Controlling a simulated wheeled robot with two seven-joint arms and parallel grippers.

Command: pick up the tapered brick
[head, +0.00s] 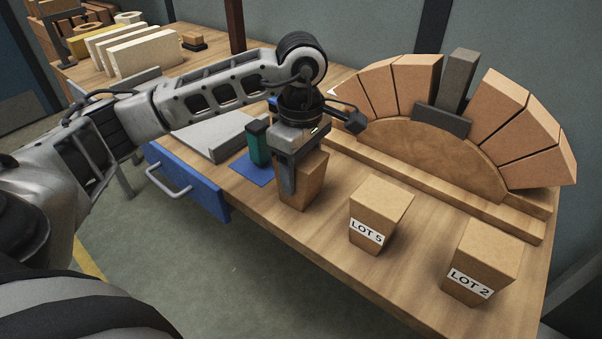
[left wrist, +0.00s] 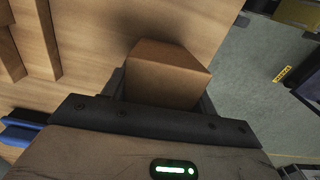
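A tan tapered brick (head: 312,182) stands near the table's front edge, below my left gripper (head: 300,165). The gripper points down, with its fingers on opposite sides of the brick. In the left wrist view the brick (left wrist: 168,82) fills the space between the fingers (left wrist: 163,95), with no clear gap on either side. It looks held, at or very close to the table top. Part of its upper end is hidden by the gripper in the head view. My right gripper is not in view.
Bricks labelled LOT 5 (head: 378,213) and LOT 2 (head: 482,262) stand to the right. Behind them is a brick arch on a wooden form (head: 432,158). A green block (head: 258,143) on a blue mat (head: 254,172) is close left. A blue drawer (head: 188,184) sticks out in front.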

